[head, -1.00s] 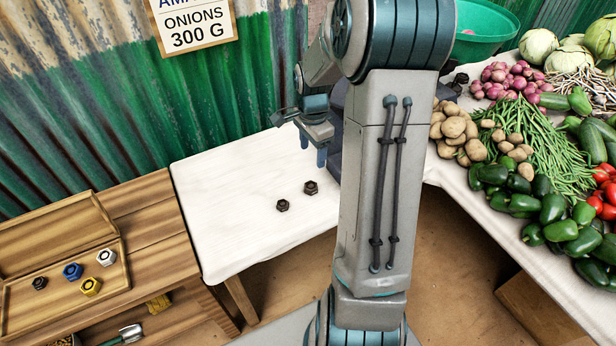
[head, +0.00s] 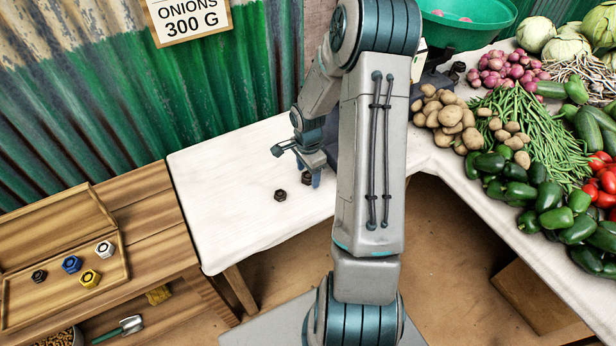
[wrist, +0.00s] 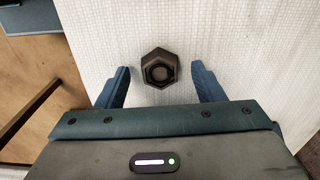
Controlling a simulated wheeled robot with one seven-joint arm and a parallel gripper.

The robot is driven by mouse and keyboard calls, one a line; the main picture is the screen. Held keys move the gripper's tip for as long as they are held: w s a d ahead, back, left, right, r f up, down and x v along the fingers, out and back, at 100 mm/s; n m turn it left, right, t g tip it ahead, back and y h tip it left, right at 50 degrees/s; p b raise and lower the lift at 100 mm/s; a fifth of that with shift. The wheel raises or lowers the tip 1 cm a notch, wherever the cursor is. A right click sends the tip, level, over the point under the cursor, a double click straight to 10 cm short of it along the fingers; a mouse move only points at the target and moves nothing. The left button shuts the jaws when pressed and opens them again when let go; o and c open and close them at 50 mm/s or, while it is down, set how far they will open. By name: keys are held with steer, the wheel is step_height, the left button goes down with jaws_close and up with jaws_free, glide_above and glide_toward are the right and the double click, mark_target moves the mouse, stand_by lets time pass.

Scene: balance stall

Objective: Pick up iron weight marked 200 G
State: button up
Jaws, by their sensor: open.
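Two dark hexagonal iron weights sit on the white-covered table (head: 235,213). One weight (head: 280,195) shows clear of my arm in the head view; the other weight (head: 306,178) is just right of it, close to my gripper's fingers. My gripper (head: 308,180) is open and low over the table. In the wrist view, one dark hexagonal weight (wrist: 158,68) lies just beyond and between the open fingertips (wrist: 160,75), with nothing held. Markings on the weights are too small to read.
A wooden tray (head: 115,285) at left holds a black, a blue, a yellow and a white hexagonal weight. Vegetables cover the table at right, with a green basin (head: 465,32) behind. The front left of the white table is clear.

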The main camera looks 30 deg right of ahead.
steer(key=shift+f, duration=0.25)
steer(key=c, duration=1.2)
steer(key=shift+r, duration=0.15)
